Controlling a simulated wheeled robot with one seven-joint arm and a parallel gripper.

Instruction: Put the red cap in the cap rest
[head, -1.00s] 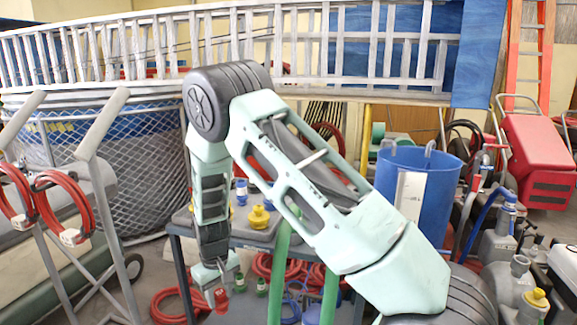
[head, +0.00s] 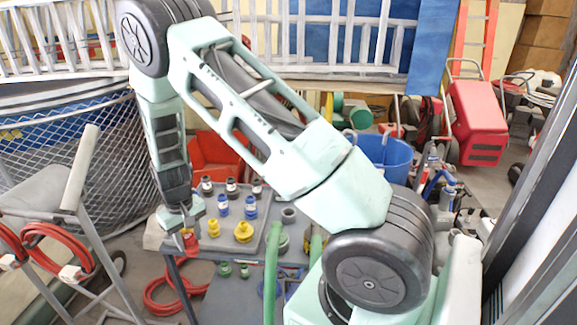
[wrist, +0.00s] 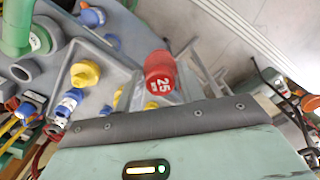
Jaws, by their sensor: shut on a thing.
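My gripper (head: 183,232) is shut on the red cap (head: 190,243) at the front left corner of the grey table top (head: 157,236). In the wrist view the red cap (wrist: 160,72), marked 25, sits between the fingers of my gripper (wrist: 160,82). A small grey round holder with an open top (head: 289,214) stands on the right part of the table. A similar grey ring (wrist: 25,69) shows at the left in the wrist view. I cannot tell for sure whether it is the cap rest.
Yellow caps (head: 243,231), blue caps (head: 251,207) and black caps (head: 231,187) stand on the tray. A green pipe (head: 271,270) rises at the table's front. A rack with red hoses (head: 55,245) is at the left. A blue bin (head: 382,150) stands behind.

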